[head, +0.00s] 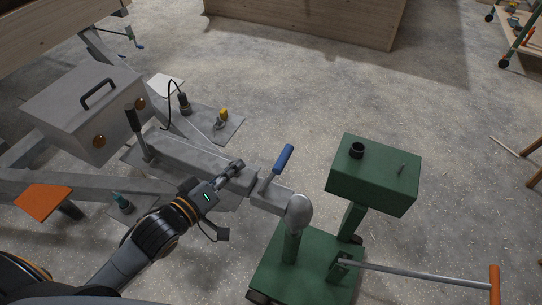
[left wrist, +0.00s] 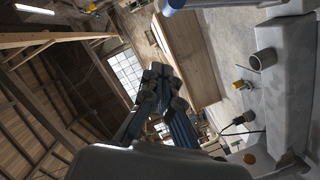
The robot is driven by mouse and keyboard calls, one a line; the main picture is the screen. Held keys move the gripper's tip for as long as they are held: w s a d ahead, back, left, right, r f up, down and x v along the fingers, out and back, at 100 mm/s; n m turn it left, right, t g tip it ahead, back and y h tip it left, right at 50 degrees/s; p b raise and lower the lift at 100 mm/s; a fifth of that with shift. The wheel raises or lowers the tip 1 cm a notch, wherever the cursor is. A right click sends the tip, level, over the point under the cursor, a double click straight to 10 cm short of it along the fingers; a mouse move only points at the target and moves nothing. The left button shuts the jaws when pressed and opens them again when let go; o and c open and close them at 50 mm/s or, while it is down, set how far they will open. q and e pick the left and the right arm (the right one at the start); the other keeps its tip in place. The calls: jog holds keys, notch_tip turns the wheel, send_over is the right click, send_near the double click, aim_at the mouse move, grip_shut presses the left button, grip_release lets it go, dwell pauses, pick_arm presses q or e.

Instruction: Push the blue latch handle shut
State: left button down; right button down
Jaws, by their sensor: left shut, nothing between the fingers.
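The blue latch handle (head: 284,158) sticks up at a tilt from the grey coupler (head: 272,200) at the end of the trailer's drawbar (head: 195,160). My left gripper (head: 239,164) is shut and empty, just left of the handle and above the drawbar. A gap shows between its tips and the handle in the head view. In the left wrist view my gripper's dark fingers (left wrist: 160,80) are together. A grey beam (left wrist: 290,85) runs down the right side of that view. My right gripper is not in view.
A silver ball (head: 299,212) sits at the coupler's end, over a green wheeled base (head: 300,268) with a green box (head: 373,175) and an orange-ended bar (head: 420,277). A grey box (head: 84,108) and a dark upright lever (head: 134,122) stand left. Floor beyond is open.

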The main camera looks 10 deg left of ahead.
aim_at(274, 172)
pick_arm(q)
jog(key=shift+w+d+f+p, duration=0.2)
jog(key=shift+w+d+f, duration=0.5)
jog(key=shift+w+d, duration=0.55)
jog(key=shift+w+d+f+p, duration=0.25)
jog(key=shift+w+d+f, duration=0.65)
jog(key=shift+w, duration=0.7)
jog(key=shift+w+d+f+p, duration=0.2)
jog(key=shift+w+d+f, duration=0.35)
jog(key=shift+w+d, duration=0.75)
jog(key=shift+w+a, duration=0.1)
jog(key=shift+a, duration=0.05)
